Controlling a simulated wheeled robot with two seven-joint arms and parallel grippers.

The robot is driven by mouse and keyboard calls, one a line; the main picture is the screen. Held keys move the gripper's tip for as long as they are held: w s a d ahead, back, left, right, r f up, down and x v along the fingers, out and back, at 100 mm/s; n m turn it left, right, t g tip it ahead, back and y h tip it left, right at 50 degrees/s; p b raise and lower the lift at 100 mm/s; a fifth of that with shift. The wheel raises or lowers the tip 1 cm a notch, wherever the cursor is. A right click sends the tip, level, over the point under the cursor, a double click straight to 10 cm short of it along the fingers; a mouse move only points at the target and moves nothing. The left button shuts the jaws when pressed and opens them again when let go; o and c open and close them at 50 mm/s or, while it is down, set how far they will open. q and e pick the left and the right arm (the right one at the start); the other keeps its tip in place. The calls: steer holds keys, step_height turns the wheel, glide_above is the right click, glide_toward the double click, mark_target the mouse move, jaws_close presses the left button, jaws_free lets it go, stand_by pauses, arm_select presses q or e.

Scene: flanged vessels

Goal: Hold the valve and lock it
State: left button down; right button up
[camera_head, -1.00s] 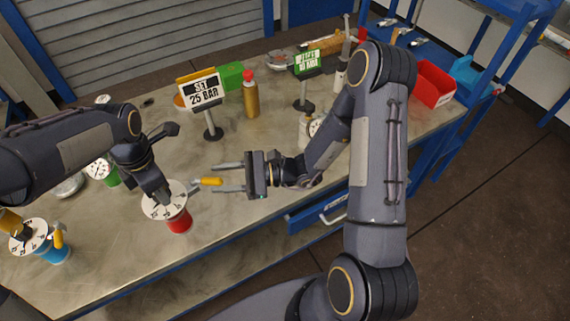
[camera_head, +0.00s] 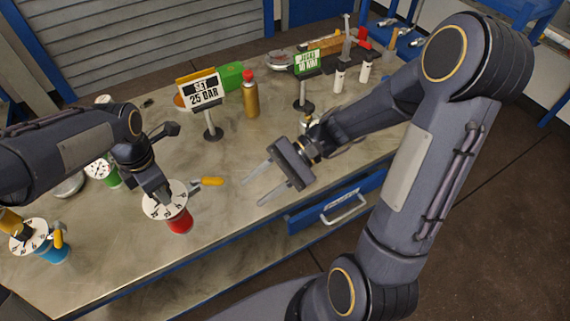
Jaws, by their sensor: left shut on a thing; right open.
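The red valve vessel (camera_head: 179,222) stands upright on the bench with a white dial flange (camera_head: 178,192) on top. A yellow-handled lever (camera_head: 212,181) sticks out from the flange to the right. My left gripper (camera_head: 163,199) is shut on the valve from above; its fingertips partly hide the dial. My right gripper (camera_head: 256,186) is open and empty, to the right of the yellow handle and apart from it. A sign (camera_head: 205,92) reading "SET 25 BAR" stands behind the valve.
A blue vessel (camera_head: 55,252) with a dial stands at the left front, and a green one (camera_head: 112,179) behind. A gold bottle (camera_head: 250,98) and a second sign (camera_head: 307,64) stand further back. A blue drawer (camera_head: 343,208) is under the front edge.

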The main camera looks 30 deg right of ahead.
steer(key=s+d+r+n+t+h, duration=0.4)
steer(key=d+r+n+h, duration=0.2)
steer(key=r+n+h, duration=0.2)
steer(key=shift+s+n+h, duration=0.2)
steer(key=shift+n+h, duration=0.5)
steer(key=shift+h, duration=0.1)
steer(key=m+t+y, duration=0.6)
steer(key=m+y, duration=0.6)
steer(key=m, duration=1.5)
glide_toward(204, 181)
steer(key=x, duration=0.9)
steer(key=shift+w+d+f, duration=0.1)
steer(key=shift+w+f, duration=0.15)
steer(key=shift+f, duration=0.1)
